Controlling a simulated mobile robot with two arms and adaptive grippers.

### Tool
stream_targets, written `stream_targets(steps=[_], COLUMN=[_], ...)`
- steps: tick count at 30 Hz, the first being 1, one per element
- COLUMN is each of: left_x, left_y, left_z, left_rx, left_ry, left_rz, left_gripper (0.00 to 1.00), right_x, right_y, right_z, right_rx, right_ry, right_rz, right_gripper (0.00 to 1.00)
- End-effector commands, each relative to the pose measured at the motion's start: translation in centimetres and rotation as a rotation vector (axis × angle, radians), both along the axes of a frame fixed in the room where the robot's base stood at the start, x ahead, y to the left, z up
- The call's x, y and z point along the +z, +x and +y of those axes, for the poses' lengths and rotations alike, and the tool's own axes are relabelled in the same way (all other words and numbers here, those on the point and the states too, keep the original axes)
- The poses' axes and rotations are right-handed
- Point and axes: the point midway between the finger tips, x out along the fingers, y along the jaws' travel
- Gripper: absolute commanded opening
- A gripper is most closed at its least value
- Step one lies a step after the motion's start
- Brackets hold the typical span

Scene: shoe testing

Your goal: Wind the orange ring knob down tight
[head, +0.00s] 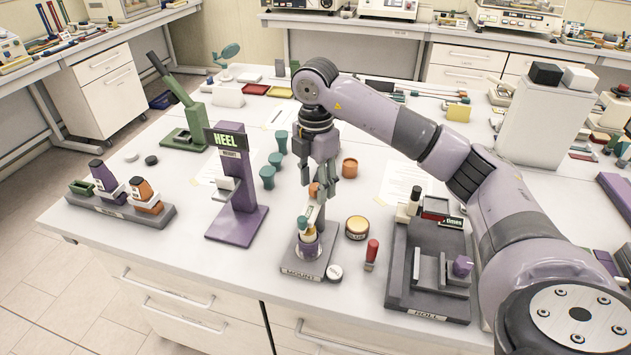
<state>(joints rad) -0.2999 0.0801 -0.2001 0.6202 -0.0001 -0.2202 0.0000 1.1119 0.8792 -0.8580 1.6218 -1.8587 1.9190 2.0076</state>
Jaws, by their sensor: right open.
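My right gripper (319,188) points down over the front middle of the table, its fingers apart and nothing visible between them. Just below it is a small stand (304,268) on a grey base, with a purple lower part and a teal, cream and orange top. An orange piece (314,190) shows behind the fingers, partly hidden. I cannot tell for certain which orange part is the ring knob. My left gripper is not in view.
A purple HEEL stand (236,222) is left of the gripper. A round tin (356,228) and a red-topped piece (371,252) stand to its right, beside the grey ROLL fixture (410,298). Teal cups (268,177) and an orange cup (350,167) are behind.

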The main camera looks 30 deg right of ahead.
Motion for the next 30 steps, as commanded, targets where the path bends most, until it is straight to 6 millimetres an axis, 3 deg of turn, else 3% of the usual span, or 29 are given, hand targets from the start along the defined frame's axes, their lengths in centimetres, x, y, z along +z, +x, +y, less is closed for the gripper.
stream_targets(steps=[7, 11, 21, 30], left_x=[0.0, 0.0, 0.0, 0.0], left_y=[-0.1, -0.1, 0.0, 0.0], left_z=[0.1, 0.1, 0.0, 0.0], left_rx=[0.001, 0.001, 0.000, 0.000], left_ry=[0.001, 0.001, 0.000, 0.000], left_rz=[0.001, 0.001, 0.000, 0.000], left_gripper=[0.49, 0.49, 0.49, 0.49], right_x=[0.0, 1.1, 7.5, 11.1], right_y=[0.0, 0.1, 0.1, 0.1], right_z=[0.0, 0.1, -0.1, 0.0], right_rx=[0.001, 0.001, 0.000, 0.000], right_ry=[0.001, 0.001, -0.001, -0.001], right_rz=[0.001, -0.002, -0.004, -0.001], right_gripper=[0.45, 0.45, 0.45, 0.45])
